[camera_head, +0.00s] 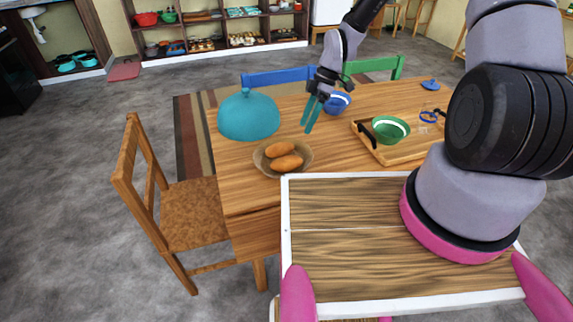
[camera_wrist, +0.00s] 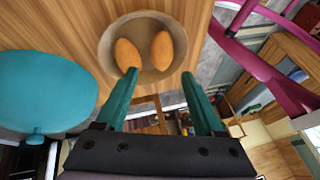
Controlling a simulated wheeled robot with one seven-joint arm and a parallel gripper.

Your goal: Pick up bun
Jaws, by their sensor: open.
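Two orange-brown buns lie side by side in a shallow brown bowl (camera_head: 262,163) on the wooden table. One bun (camera_head: 281,149) is farther back and the other bun (camera_head: 287,162) is nearer in the head view. In the wrist view a left bun (camera_wrist: 128,54) and a right bun (camera_wrist: 161,50) show in the bowl (camera_wrist: 141,20). My gripper (camera_head: 307,116) has teal fingers and is open and empty, above the table behind and right of the bowl. In the wrist view the fingers (camera_wrist: 160,85) point toward the bowl, the left fingertip overlapping its lower edge.
A teal dome lid (camera_head: 248,115) stands left of my gripper. A blue bowl (camera_head: 337,103) stands just right of it. A wooden tray (camera_head: 402,155) holding a green bowl (camera_head: 390,129) lies farther right. A wooden chair (camera_head: 180,210) stands at the table's left.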

